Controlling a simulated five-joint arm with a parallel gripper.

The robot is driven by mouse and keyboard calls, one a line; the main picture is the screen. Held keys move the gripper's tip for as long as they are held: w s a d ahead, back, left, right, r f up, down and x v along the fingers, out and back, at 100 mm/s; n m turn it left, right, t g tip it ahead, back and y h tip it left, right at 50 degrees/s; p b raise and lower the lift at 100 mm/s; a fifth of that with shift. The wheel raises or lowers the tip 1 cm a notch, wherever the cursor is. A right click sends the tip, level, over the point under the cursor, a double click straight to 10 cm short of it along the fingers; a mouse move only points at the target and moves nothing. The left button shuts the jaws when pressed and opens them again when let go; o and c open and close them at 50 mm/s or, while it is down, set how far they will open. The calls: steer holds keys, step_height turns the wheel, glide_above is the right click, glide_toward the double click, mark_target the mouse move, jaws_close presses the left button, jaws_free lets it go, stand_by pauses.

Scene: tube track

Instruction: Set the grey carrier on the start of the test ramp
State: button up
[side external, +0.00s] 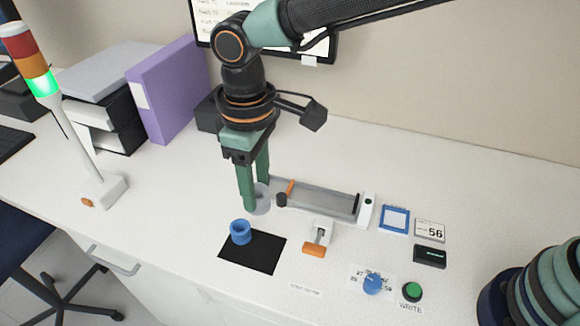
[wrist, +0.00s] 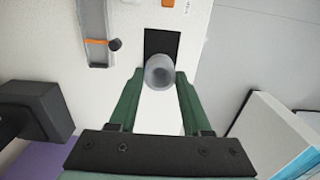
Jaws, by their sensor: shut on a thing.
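The grey carrier (side external: 262,203), a small round cup-like piece, is between the green fingertips of my gripper (side external: 257,195). My gripper is shut on it; in the wrist view the carrier (wrist: 159,72) shows between both fingertips (wrist: 158,82). The test ramp (side external: 325,201) is a grey channel just right of the gripper in the side view, with an orange bar (side external: 290,187) and a dark knob (side external: 281,200) at its left end. The ramp (wrist: 97,20) is at upper left in the wrist view. The carrier is beside that end, apart from the channel.
An orange-handled lever (side external: 315,246), a blue knob (side external: 373,283) and a green button (side external: 412,291) are to the right. A signal lamp (side external: 45,85) and purple binder (side external: 175,90) stand left.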

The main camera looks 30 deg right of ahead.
steer(key=w+d, duration=0.8)
steer(key=w, duration=0.4)
steer(key=shift+f, duration=5.55)
steer(key=shift+f, duration=0.15)
steer(key=o, duration=1.1)
step_height(320, 180, up, 12)
steer(key=shift+r, duration=0.1)
